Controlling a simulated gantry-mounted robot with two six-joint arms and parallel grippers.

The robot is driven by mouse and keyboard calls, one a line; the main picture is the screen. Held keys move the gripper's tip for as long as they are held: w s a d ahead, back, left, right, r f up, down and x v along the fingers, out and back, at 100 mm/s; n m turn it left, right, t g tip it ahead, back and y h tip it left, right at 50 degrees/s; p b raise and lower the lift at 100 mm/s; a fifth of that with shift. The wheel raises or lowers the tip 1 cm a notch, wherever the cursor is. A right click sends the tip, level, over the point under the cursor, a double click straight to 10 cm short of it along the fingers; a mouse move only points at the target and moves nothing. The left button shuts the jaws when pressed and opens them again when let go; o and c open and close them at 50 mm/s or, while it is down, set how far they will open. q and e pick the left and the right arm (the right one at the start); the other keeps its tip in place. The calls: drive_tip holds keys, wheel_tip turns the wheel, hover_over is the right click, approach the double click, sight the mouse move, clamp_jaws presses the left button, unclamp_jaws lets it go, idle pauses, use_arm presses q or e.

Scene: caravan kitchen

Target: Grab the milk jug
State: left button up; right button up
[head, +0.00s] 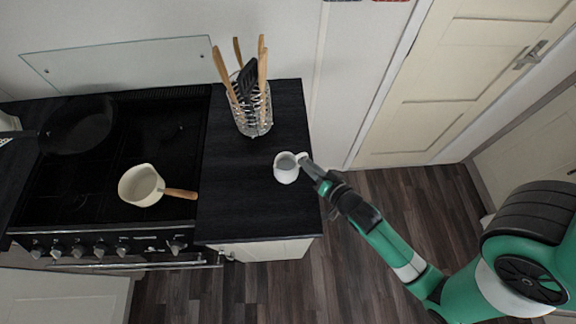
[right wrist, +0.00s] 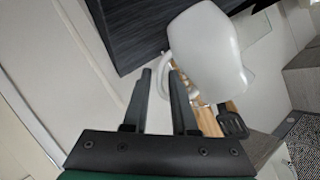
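The small white milk jug (head: 286,170) stands on the black worktop near its right edge, with its handle toward the right. My right gripper (head: 306,164) reaches in from the right at the handle side. In the right wrist view the jug (right wrist: 207,48) is large at upper right, and its handle (right wrist: 163,78) lies at the gap between the fingertips of my right gripper (right wrist: 160,76). The fingers are apart, so the gripper is open. Whether a finger touches the handle is unclear.
A wire utensil holder (head: 253,110) with wooden-handled tools stands behind the jug. On the black hob at left are a cream saucepan (head: 140,186) and a black frying pan (head: 78,126). The worktop (head: 235,205) is clear in front of the jug. A cream door (head: 450,75) is at right.

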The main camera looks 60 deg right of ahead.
drive_tip(key=x, duration=0.2)
drive_tip(key=shift+w+d, duration=0.15)
drive_tip(key=shift+w, duration=0.15)
clamp_jaws()
idle(1.1)
